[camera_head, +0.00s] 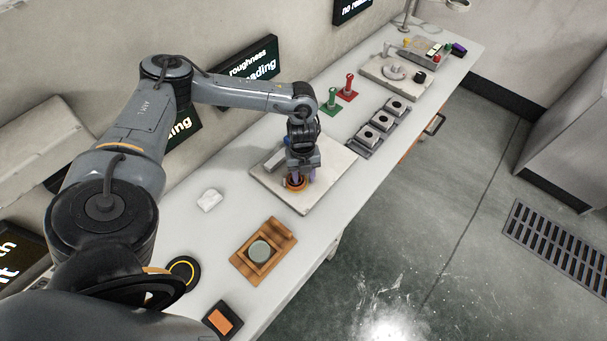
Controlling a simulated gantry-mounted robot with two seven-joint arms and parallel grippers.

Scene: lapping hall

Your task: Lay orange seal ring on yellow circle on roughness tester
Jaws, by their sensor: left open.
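The roughness tester is a pale stone-like plate (325,187) with a grey-blue unit on it, in the middle of the bench in the head view. The orange seal ring (295,184) is at my left gripper's fingertips, low over or on the plate; I cannot tell whether it touches. My left gripper (301,178) points down and is open, with its fingers at the ring. No yellow circle shows on the plate; the gripper and ring cover that part. My right gripper is not in view.
A wooden tray (280,234) with a grey disc, a white block (209,200) and a black disc with a yellow ring (184,271) lie nearer. Green (332,101) and red (348,88) posts and several grey blocks stand farther along. The bench's right edge drops to the floor.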

